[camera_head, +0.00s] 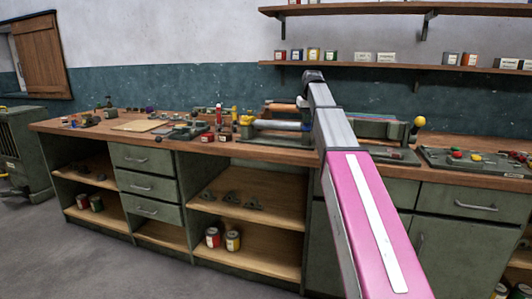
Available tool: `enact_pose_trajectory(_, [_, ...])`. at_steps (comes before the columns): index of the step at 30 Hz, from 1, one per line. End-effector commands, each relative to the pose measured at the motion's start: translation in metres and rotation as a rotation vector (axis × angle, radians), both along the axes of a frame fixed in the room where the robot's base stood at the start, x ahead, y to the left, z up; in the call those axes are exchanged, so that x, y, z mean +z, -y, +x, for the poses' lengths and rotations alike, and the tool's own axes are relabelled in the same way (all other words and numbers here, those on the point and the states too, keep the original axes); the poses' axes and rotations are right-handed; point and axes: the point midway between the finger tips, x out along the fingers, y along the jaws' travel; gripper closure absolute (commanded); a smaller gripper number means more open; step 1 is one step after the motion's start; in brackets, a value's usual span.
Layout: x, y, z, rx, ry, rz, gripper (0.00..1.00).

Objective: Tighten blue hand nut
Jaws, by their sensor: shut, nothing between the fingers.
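I cannot pick out the blue hand nut for certain in the head view; at this distance the small parts on the bench are hard to tell apart. A green fixture with a grey-blue cylinder (277,125) and yellow parts at its left end stands on the workbench (240,145), just left of my arm. My arm rises from the lower right and reaches over the bench, covering part of it. My gripper cannot be made out; the far end of the arm hides that area.
Red and yellow tool-like items (219,115) stand left of the fixture. A yellow-knobbed lever (418,123) stands right of my arm, near a panel with coloured buttons (458,155). Wall shelves (400,66) hold cans. The floor (120,265) in front is clear.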

Motion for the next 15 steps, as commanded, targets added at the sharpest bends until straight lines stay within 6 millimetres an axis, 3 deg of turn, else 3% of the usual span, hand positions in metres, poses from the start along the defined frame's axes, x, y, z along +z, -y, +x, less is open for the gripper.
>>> enact_pose_trajectory(9, [0.038,0.003,0.003,-0.005,0.008,-0.002,1.00])
enact_pose_trajectory(15, [0.048,0.003,0.002,-0.006,0.008,-0.003,1.00])
